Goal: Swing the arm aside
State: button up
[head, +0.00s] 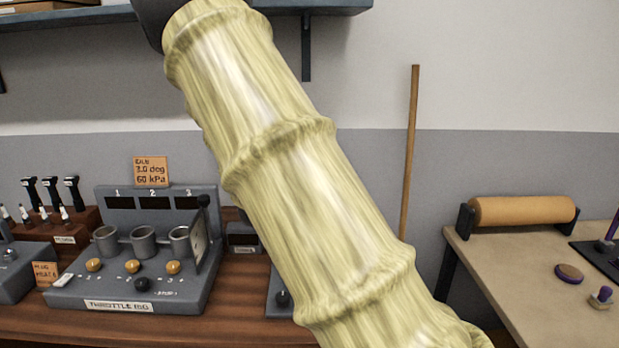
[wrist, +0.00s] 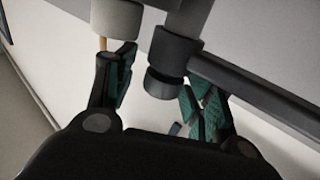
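My arm, in a pale yellow ribbed sleeve (head: 290,170), crosses the middle of the head view from upper left to lower right. It hides part of the bench and wall behind it. My gripper is out of the head view. In the wrist view my gripper (wrist: 158,88) has its two green-padded fingers spread apart. A dark round-ended part (wrist: 166,82) shows in the gap between them. Neither finger visibly grips it, and its distance is hard to tell.
A throttle rig (head: 135,260) with three cups stands on the wooden bench at left. A shelf (head: 320,6) hangs above. A wooden pole (head: 409,150) leans on the wall. A pale table (head: 530,285) at right carries a tan roll (head: 522,210).

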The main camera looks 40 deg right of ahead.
jog(key=shift+a+r, duration=0.1)
jog(key=shift+a, duration=0.05)
jog(key=v, duration=1.1)
jog(key=shift+a, duration=0.4)
